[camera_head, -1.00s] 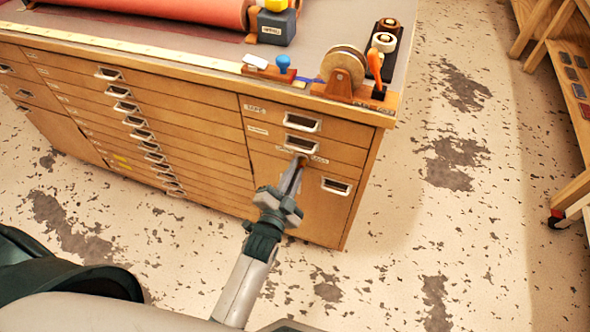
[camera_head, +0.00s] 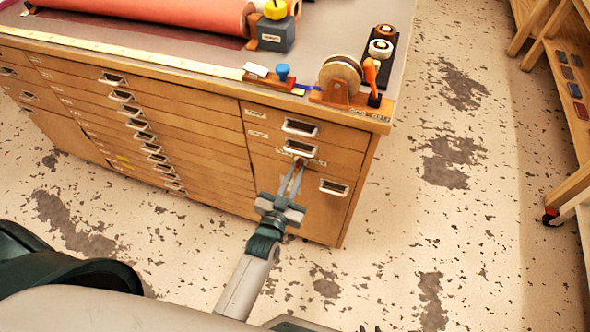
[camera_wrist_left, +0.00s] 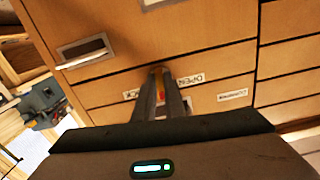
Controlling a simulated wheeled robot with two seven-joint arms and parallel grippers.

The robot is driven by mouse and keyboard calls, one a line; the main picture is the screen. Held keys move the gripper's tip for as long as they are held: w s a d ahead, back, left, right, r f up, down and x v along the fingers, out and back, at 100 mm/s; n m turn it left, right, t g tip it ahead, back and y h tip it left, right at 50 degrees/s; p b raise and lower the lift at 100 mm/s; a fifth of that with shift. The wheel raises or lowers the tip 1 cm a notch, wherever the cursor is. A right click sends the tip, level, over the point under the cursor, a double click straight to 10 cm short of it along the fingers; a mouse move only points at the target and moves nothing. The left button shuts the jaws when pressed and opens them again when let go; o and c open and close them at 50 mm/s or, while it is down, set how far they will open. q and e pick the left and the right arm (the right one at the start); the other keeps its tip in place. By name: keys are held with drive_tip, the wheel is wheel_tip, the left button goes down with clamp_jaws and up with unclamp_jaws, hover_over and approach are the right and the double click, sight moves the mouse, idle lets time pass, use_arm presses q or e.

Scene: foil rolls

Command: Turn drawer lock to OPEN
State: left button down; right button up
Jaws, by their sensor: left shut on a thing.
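The drawer lock (camera_wrist_left: 159,71) is a small knob on the front of the wooden cabinet (camera_head: 318,208), mostly hidden between my fingertips. In the left wrist view an OPEN label (camera_wrist_left: 191,79) sits just right of it, and another label (camera_wrist_left: 131,94), partly covered by a finger, sits to its left. My left gripper (camera_head: 298,167) reaches up to the lock from below and is shut on it. It also shows in the left wrist view (camera_wrist_left: 160,82), where a bit of red and yellow shows between the fingers. The lock's exact angle is hard to tell.
Metal drawer handles (camera_head: 300,127) stick out above the lock, and one (camera_head: 334,187) to its lower right. On the cabinet top are a red roll (camera_head: 150,14), a tape dispenser (camera_head: 340,78) and a blue-grey block (camera_head: 276,34).

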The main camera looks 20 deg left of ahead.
use_arm(q)
drive_tip(key=shift+d+r+n+p, duration=0.1)
drive_tip(key=shift+n+p, duration=0.4)
drive_tip(key=shift+n, duration=2.05)
drive_tip(key=shift+d+n+p, duration=0.1)
drive_tip(key=shift+n+p, duration=0.35)
drive_tip(key=shift+n, duration=2.1)
use_arm(e)
drive_tip(key=shift+w+a+r+t, duration=0.3)
drive_tip(key=shift+a+r+t, duration=0.1)
drive_tip(key=shift+a+r, duration=0.15)
drive_tip(key=shift+w+a+r+t, duration=0.3)
drive_tip(key=shift+a+r+t, duration=0.1)
drive_tip(key=shift+r, duration=0.15)
drive_tip(key=shift+s+f, duration=0.15)
drive_tip(key=shift+s, duration=0.05)
use_arm(q)
drive_tip(key=c, duration=1.8)
unclamp_jaws()
use_arm(e)
drive_tip(key=shift+w, duration=0.1)
use_arm(q)
drive_tip(key=shift+s, duration=0.1)
use_arm(e)
drive_tip(key=shift+w, duration=0.1)
